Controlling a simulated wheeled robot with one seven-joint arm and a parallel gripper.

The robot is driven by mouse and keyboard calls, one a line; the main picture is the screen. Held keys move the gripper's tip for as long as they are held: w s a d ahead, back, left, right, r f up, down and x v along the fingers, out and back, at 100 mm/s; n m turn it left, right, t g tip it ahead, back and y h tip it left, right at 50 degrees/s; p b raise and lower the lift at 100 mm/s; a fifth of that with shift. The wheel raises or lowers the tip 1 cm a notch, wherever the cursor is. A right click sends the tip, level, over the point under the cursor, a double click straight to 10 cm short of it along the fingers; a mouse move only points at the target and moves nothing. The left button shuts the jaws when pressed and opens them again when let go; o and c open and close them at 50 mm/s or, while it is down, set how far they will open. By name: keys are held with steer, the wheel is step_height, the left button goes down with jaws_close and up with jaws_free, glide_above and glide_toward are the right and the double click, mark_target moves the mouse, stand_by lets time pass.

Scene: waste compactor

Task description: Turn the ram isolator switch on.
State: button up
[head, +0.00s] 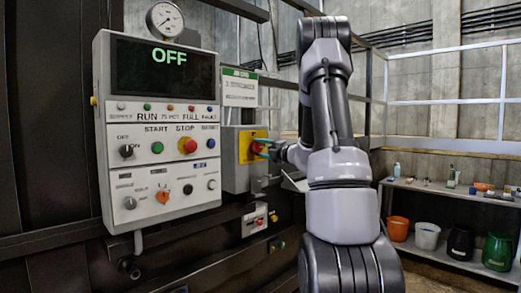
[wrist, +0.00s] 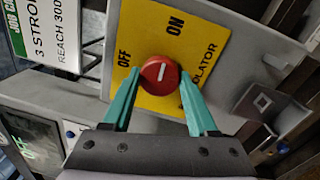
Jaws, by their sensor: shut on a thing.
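The ram isolator is a grey box (head: 235,177) with a yellow plate (wrist: 150,20) and a round red knob (wrist: 160,75). In the wrist view the plate carries OFF at left, ON at the top and part of the word ISOLATOR at right. The knob's white line slants up and slightly right, roughly toward ON. My gripper (wrist: 159,77) has its two teal fingers shut on the knob, one on each side. In the head view the red knob (head: 256,147) is partly hidden by my gripper (head: 264,149).
A grey control panel (head: 123,165) stands left of the isolator; its dark display (head: 167,67) reads OFF. A green-topped sign (head: 239,88) hangs above the isolator. A small box with buttons (head: 254,220) sits below. A shelf with buckets (head: 427,236) is at right.

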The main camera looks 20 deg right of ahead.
steer(key=shift+m, duration=0.4)
steer(key=o, duration=1.4)
steer(key=v, duration=1.1)
steer(key=shift+f, duration=0.1)
